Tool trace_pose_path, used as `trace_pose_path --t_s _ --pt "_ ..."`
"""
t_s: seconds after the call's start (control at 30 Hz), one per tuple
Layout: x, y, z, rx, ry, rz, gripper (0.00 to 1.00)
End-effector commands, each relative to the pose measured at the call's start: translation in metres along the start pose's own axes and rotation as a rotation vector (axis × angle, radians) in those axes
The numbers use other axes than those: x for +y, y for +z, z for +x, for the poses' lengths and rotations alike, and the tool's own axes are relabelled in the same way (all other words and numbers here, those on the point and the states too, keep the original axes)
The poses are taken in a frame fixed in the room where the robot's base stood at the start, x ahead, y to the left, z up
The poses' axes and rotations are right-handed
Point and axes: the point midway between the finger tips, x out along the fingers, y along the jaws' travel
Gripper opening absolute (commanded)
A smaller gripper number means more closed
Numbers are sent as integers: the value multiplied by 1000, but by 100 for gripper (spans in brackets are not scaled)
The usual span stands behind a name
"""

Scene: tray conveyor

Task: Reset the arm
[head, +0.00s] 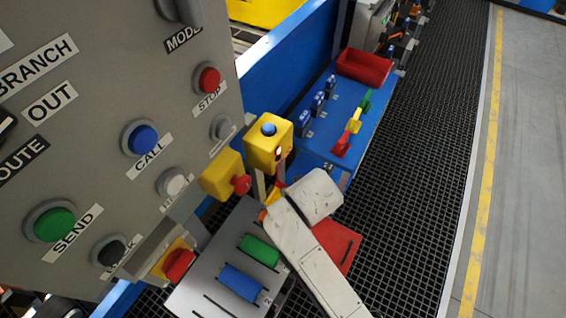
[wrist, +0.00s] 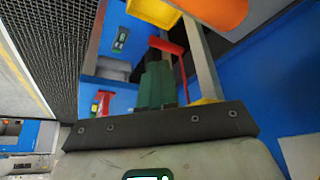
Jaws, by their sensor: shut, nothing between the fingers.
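My gripper (wrist: 157,62) shows in the wrist view as two dark green fingers standing close together out of a dark bolted bar. It is shut with nothing between the fingers. A red T-shaped part (wrist: 168,46) shows right beside and behind the fingertips; I cannot tell whether they touch. In the head view my white arm reaches up from the bottom to just below the yellow box with a blue button (head: 269,143). The fingers cannot be made out there.
A grey control panel (head: 105,95) with labelled buttons fills the left. A grey plate (head: 205,283) with green and blue blocks lies below my arm. A blue bench (head: 330,135) with a red bin (head: 364,67) stands behind. Grated floor (head: 425,170) at right is clear.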

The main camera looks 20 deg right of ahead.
Motion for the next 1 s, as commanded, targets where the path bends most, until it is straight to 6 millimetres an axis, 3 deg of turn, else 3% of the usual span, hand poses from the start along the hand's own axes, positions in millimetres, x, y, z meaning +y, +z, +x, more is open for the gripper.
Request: trace_pose_path --t_s 0.27,0.37,0.6,0.7,0.83,1.0 --pt "3 6 0 -12 -3 -2 0" --pt "18 32 -3 -66 -14 -12 0" --pt "94 132 -32 -261 -38 -104 0" --pt "122 160 -47 -315 -40 -146 0" --pt "143 177 -60 -350 -39 -182 0" --pt "147 180 -62 -357 -38 -190 0"
